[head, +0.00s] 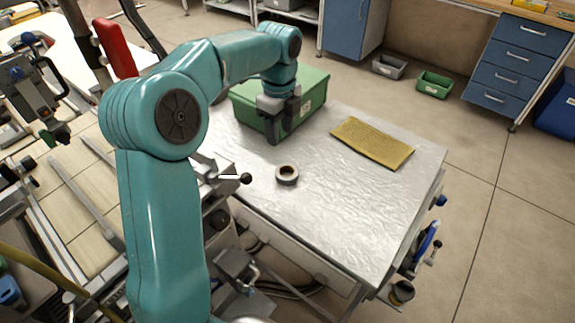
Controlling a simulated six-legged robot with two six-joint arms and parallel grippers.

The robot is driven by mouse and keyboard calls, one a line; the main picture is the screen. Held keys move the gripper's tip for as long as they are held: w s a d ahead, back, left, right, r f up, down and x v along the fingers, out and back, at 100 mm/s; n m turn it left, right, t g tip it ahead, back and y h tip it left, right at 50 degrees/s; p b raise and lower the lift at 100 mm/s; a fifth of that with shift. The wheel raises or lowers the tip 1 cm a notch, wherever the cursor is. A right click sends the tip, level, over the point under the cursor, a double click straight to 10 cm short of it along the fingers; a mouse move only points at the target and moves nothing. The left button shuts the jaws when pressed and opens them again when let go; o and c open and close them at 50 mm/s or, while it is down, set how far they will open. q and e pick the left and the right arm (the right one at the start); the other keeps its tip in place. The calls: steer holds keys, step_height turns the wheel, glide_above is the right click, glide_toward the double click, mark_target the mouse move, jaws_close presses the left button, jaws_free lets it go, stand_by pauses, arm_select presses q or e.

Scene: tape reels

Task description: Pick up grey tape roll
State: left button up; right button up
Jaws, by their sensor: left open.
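The grey tape roll (289,180) lies flat on the silver table (340,215), near its left edge, with its brown core hole facing up. My left gripper (276,138) points down over the table, behind the roll and in front of the green box. It is open and apart from the roll. The gripper hides part of the green box's front. My right gripper does not show.
A green box (312,100) stands at the table's back left corner. A yellow cloth-like mat (372,143) lies toward the back right. A lever with a black knob (246,178) sticks out at the table's left edge. The table's front right is clear.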

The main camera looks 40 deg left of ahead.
arm_select(q)
glide_above(282, 177)
steer(key=f, duration=1)
steer(key=shift+s+a+b, duration=0.15)
steer(key=shift+s+b, duration=0.15)
steer(key=shift+w+f, duration=0.2)
steer(key=shift+f, duration=0.45)
step_height(282, 177, down, 4)
steer(key=shift+r, duration=0.1)
steer(key=shift+w+f, duration=0.1)
steer(key=shift+f, duration=0.45)
jaws_close()
